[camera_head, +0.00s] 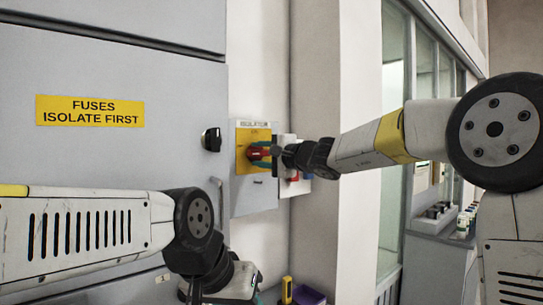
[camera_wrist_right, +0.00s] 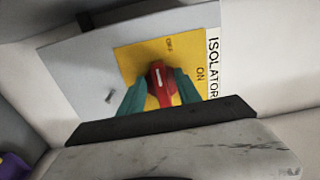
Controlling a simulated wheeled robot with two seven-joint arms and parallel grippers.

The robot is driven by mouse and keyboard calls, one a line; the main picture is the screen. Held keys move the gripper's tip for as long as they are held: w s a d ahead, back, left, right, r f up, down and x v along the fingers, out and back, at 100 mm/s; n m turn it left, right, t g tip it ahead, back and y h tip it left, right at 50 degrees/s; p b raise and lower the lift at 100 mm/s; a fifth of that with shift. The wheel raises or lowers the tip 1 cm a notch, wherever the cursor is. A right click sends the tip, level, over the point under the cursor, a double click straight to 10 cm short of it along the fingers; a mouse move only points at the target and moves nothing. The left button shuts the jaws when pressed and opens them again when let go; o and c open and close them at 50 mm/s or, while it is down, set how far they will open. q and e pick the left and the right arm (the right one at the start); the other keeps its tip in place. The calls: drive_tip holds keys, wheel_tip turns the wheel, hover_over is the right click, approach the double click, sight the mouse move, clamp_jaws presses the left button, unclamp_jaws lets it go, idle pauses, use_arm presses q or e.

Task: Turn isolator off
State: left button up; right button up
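The isolator (camera_head: 254,185) is a grey wall box with a yellow plate and a red rotary knob (camera_head: 258,153). The right wrist view shows the red knob (camera_wrist_right: 160,85) with its white line aimed toward the OFF mark. The ON mark is to the right there. My right gripper (camera_head: 265,151) is at the knob, with its teal fingers (camera_wrist_right: 160,92) on both sides and seemingly against it. My left gripper (camera_head: 225,290) is low at the bottom of the head view, partly cut off, so its fingers are unclear.
A grey cabinet (camera_head: 110,60) with a yellow FUSES ISOLATE FIRST label (camera_head: 90,111) and a black knob (camera_head: 211,139) stands left of the isolator. A white box (camera_head: 293,186) is close on its right. A purple container (camera_head: 308,295) is below.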

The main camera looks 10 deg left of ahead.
drive_tip(key=v, duration=0.7)
drive_tip(key=shift+s+d, duration=0.25)
drive_tip(key=shift+d, duration=0.1)
drive_tip(key=s+d+f+n+g+h, duration=0.4)
drive_tip(key=s+d+f+n+h, duration=0.4)
drive_tip(key=s+d+f, duration=1.7)
drive_tip(key=s+d+h, duration=0.2)
drive_tip(key=h, duration=0.2)
drive_tip(key=shift+d+f+g, duration=0.25)
drive_tip(key=shift+f+g, duration=0.1)
drive_tip(key=shift+g, duration=0.05)
